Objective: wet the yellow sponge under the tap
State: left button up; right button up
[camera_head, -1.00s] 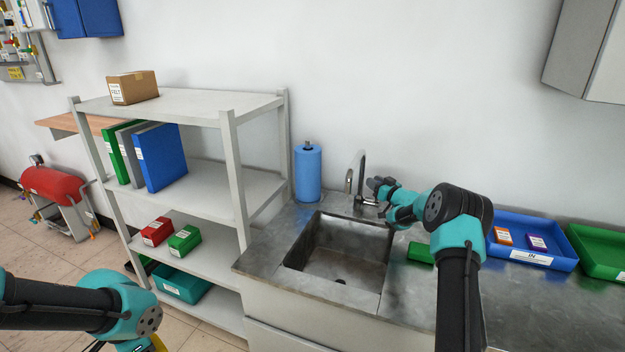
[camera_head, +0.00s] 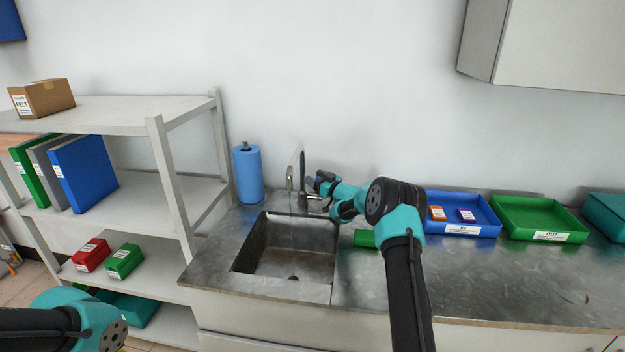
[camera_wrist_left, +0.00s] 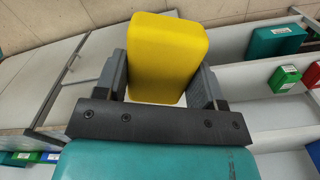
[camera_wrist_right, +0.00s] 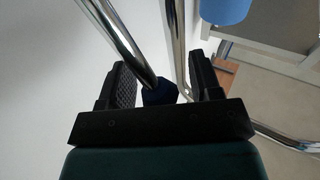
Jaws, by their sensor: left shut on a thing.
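The yellow sponge (camera_wrist_left: 166,58) is held between the fingers of my left gripper (camera_wrist_left: 160,82) in the left wrist view. In the head view that gripper is almost wholly below the bottom left edge. The chrome tap (camera_head: 303,168) stands at the back of the steel sink (camera_head: 262,247). My right gripper (camera_head: 318,184) is at the tap. In the right wrist view its fingers (camera_wrist_right: 163,88) are apart, with a chrome tube ending in a dark blue part (camera_wrist_right: 160,93) between them; contact cannot be told. I see no water in the sink.
A blue roll (camera_head: 248,174) stands left of the tap. A grey shelf unit (camera_head: 158,150) adjoins the counter's left. A green block (camera_head: 364,239) lies right of the sink, partly behind my right arm. Blue (camera_head: 478,231) and green (camera_head: 512,232) trays stand farther right. The front right counter is mostly clear.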

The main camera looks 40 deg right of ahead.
jog(key=v, duration=0.7)
jog(key=shift+s, duration=0.25)
dwell(0.5)
